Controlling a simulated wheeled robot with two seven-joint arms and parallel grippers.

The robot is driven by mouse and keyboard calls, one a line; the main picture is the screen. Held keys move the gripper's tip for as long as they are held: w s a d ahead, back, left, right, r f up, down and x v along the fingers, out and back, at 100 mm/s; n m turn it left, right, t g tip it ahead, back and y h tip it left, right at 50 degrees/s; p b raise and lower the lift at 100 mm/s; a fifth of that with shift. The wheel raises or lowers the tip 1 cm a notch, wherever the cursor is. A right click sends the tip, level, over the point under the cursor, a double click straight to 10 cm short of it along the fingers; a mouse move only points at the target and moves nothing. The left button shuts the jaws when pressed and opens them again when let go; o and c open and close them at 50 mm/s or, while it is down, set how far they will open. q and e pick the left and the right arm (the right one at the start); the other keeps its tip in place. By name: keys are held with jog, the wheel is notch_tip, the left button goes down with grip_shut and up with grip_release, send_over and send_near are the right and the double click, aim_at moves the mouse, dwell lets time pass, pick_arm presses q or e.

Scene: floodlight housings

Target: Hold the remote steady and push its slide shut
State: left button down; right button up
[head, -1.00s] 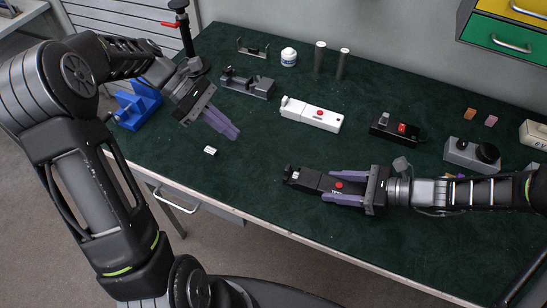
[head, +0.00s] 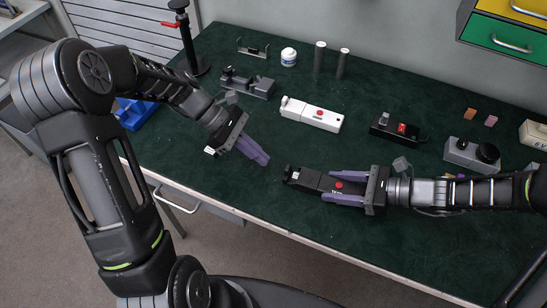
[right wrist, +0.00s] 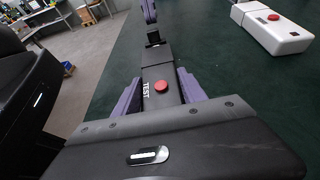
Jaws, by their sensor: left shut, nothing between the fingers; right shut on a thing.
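The black remote (head: 312,180), with a red button and the word TEST, lies near the table's front edge. My right gripper (head: 328,187) is shut on it, one purple finger along each side. The remote also shows in the right wrist view (right wrist: 157,73), its far end pointing away from the gripper. A small white mark (head: 295,175) shows near that end; I cannot tell how far the slide stands out. My left gripper (head: 266,161) is shut and empty, just left of the remote's far end, apparently apart from it. Its purple fingertip shows at the top of the right wrist view (right wrist: 149,12).
A white remote with a red button (head: 311,114) lies behind. A black device with a red switch (head: 398,129) and a grey box with a black knob (head: 472,154) are at right. A grey fixture (head: 247,84) stands at the back left. A small white block (head: 210,150) is beside my left gripper.

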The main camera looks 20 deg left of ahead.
aim_at(299, 175)
pick_arm(q)
jog(key=shift+d, duration=1.95)
jog(key=shift+d, duration=1.55)
jog(key=shift+s, duration=0.1)
pick_arm(e)
jog(key=shift+a, duration=0.1)
pick_arm(q)
jog(key=a, duration=0.4)
jog(key=shift+a, duration=0.1)
jog(key=v, duration=1)
jog(key=shift+a, duration=0.15)
